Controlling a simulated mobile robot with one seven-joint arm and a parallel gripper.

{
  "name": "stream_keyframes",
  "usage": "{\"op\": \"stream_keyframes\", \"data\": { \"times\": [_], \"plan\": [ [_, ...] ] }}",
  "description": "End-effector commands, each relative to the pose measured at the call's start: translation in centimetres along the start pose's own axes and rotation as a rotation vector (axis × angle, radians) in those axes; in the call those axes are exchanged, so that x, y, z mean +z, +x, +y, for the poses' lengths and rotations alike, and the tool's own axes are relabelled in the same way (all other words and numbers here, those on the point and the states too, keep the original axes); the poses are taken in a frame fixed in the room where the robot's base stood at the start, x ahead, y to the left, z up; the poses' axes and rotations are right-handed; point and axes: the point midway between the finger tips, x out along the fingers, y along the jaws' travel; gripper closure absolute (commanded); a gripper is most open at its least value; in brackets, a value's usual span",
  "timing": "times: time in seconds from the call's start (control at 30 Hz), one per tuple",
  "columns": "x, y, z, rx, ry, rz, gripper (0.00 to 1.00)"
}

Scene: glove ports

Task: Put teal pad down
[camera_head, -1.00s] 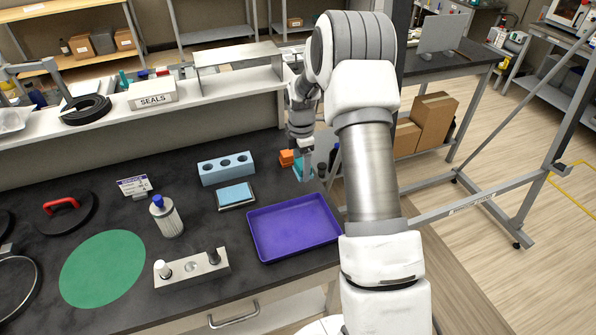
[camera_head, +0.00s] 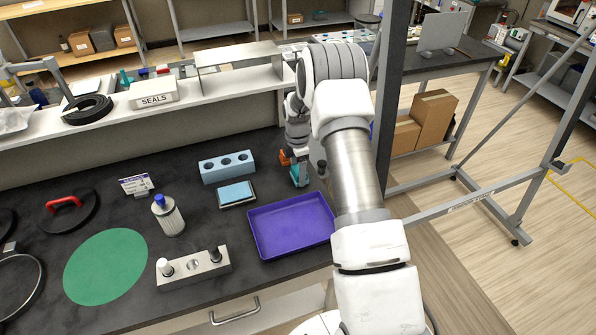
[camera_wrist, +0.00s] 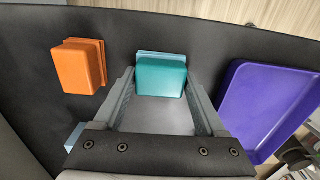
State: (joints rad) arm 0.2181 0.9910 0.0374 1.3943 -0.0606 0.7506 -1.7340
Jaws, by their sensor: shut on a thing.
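The teal pad (camera_wrist: 161,76) sits between the two fingertips of my gripper (camera_wrist: 160,90) in the wrist view, and the gripper is shut on it. In the head view a small teal part of the pad (camera_head: 299,176) shows at the gripper (camera_head: 297,165), which points down behind the purple tray. Most of the pad is hidden by the gripper there. It is close to the black bench top; I cannot tell whether it touches.
An orange block (camera_wrist: 80,66) lies left of the pad in the wrist view. A purple tray (camera_head: 290,227) stands close by on its other side. A blue three-hole block (camera_head: 226,168) and a light-blue pad on a dark base (camera_head: 236,194) are further left.

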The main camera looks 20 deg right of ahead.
Motion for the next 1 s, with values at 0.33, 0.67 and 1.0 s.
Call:
{"op": "stream_keyframes", "data": {
  "times": [0.33, 0.67, 1.0],
  "plan": [
    [0.0, 0.2, 0.0, -0.001, 0.001, 0.000, 0.00],
    [0.0, -1.8, 0.1, 0.003, 0.001, 0.000, 0.00],
    [0.0, -9.1, 0.1, 0.003, 0.001, 0.000, 0.00]
  ]
}}
